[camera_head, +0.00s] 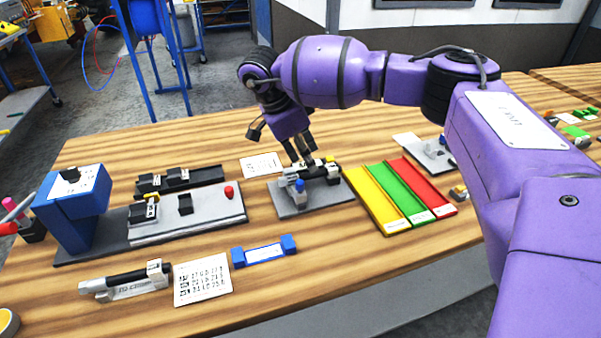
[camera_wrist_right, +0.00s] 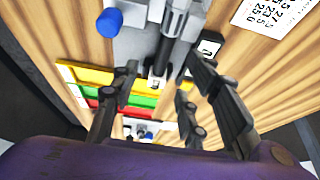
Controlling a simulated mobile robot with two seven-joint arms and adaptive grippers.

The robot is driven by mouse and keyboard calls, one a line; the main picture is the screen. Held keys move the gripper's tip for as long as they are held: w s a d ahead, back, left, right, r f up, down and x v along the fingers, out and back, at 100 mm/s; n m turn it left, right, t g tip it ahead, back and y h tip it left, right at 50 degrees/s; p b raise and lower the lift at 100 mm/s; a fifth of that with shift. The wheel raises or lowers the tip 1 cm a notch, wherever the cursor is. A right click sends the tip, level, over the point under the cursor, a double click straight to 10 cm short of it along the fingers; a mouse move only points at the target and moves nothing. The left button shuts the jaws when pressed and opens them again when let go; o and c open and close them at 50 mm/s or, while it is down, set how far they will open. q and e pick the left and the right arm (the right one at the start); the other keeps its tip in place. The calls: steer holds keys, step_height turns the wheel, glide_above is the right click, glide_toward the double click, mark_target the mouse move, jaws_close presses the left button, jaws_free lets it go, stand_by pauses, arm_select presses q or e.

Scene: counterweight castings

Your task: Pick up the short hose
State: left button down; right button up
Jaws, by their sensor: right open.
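A dark, hose-like tube with pale end blocks (camera_head: 325,171) lies on a small grey fixture (camera_head: 296,208); I cannot tell for sure that it is the short hose. In the right wrist view, the tube (camera_wrist_right: 174,38) runs toward my fingers and a white marked block (camera_wrist_right: 156,84) shows at its near end. My right gripper (camera_head: 284,146) is open above and behind the fixture, its fingers pointing down, with nothing held. It also shows in the right wrist view (camera_wrist_right: 163,84), with fingers spread either side of the block. Whether they touch it is unclear. My left gripper is not in view.
A blue knob (camera_head: 299,186) stands on the fixture. Yellow, green and red trays (camera_head: 403,197) lie to its right. A blue press-like stand (camera_head: 75,205) is at left. Another black tube with white ends (camera_head: 130,280) lies at the front left. Bare table lies front right.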

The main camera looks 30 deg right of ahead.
mark_target(315, 173)
steer(key=x, duration=0.4)
steer(key=shift+d+f, duration=0.1)
steer(key=shift+f, duration=0.25)
steer(key=shift+d+f, duration=0.15)
steer(key=shift+f, duration=0.3)
steer(key=c, duration=0.8)
jaws_close()
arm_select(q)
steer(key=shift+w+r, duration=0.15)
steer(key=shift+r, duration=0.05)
